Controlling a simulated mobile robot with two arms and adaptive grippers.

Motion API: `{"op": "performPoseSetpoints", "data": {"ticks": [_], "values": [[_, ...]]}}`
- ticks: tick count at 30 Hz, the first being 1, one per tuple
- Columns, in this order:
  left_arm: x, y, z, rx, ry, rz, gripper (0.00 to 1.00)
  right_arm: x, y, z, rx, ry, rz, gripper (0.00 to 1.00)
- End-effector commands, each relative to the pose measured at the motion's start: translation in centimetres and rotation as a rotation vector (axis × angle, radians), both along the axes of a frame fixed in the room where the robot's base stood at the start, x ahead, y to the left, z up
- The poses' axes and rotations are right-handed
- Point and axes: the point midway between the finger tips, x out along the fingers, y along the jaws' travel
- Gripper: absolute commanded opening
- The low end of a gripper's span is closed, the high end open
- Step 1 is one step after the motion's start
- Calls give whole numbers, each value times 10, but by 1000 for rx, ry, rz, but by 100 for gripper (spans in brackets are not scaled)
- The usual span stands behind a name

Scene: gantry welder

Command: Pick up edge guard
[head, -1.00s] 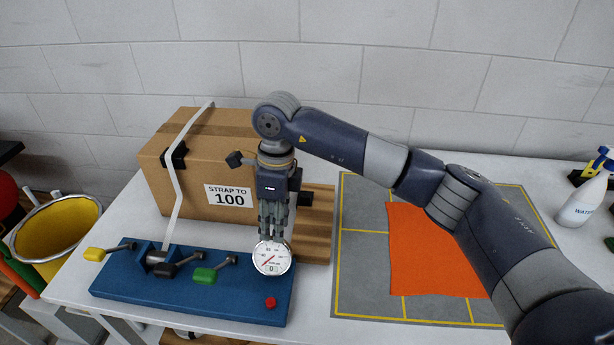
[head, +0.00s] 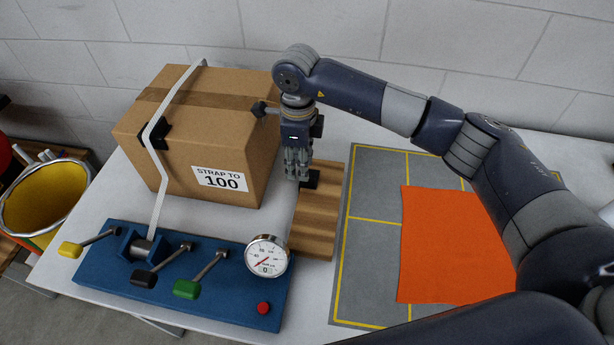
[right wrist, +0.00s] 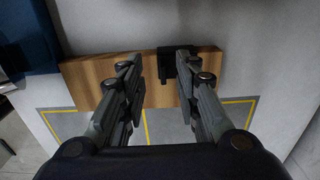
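A black edge guard (head: 310,180) rests on the wooden board (head: 316,225) right of the carton. It also shows in the right wrist view (right wrist: 178,62), at the board's far edge beyond my fingers. My right gripper (head: 298,175) points down just left of the guard in the head view and partly overlaps it. In the right wrist view, my right gripper (right wrist: 160,85) is open with nothing held between its fingers. The guard lies nearer the right finger's side there. Whether the fingers touch it cannot be told. My left gripper is not in view.
A carton (head: 200,140) with a white strap (head: 158,160) and another black guard stands left of my gripper. A blue tensioner base (head: 200,300) with levers and a dial gauge (head: 267,256) is in front. An orange cloth (head: 455,245) lies on a grey mat (head: 370,265) at right.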

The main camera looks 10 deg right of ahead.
Motion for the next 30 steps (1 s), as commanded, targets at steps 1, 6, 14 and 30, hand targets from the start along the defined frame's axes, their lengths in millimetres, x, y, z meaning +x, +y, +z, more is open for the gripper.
{"op": "performPoseSetpoints", "data": {"ticks": [1,6,14,30], "values": [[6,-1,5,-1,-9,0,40,-1,-2,-3,-1,3,-2,30],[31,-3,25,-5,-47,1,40,-5,-12,-24,-1,7,-2,30],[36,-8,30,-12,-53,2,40,-4,-13,-51,0,2,-1,30],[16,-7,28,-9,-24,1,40,-4,-12,-51,0,0,0,0]]}}
